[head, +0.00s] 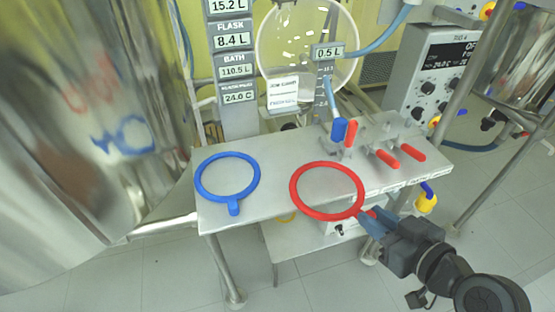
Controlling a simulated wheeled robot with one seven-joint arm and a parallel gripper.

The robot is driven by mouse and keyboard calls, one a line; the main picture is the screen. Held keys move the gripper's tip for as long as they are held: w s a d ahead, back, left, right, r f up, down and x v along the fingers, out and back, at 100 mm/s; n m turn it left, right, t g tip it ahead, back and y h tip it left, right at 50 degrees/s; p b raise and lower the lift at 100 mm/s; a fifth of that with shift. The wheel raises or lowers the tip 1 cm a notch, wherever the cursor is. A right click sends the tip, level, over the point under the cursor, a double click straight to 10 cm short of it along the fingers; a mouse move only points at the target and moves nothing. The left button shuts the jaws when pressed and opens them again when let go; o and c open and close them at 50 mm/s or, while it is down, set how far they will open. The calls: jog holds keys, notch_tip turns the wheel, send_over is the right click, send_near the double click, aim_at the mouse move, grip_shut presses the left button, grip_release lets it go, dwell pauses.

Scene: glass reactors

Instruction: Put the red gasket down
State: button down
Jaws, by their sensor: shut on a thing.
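The red gasket (293,204) is a ring seen in the head view over the right part of the steel table (265,200). My gripper (369,219) is at the table's front right and is shut on the ring's near right side, where its tab is mostly hidden by the fingers. The ring's near edge reaches past the table's front edge in the picture. I cannot tell whether the ring touches the table top or hangs just above it.
A blue gasket (201,194) lies on the table's left. A metal manifold (375,140) with red and blue handles stands at the back right. A round glass flask (345,35) and display column (237,95) rise behind. A large steel vessel (90,130) fills the left. Some table between the gaskets is clear.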

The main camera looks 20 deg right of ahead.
jog(key=p, duration=0.3)
send_over(321, 179)
jog(key=shift+w, duration=0.15)
jog(key=shift+f, duration=1.75)
jog(key=shift+f, duration=0.15)
jog(key=c, duration=1)
grip_release()
jog(key=shift+o, duration=0.2)
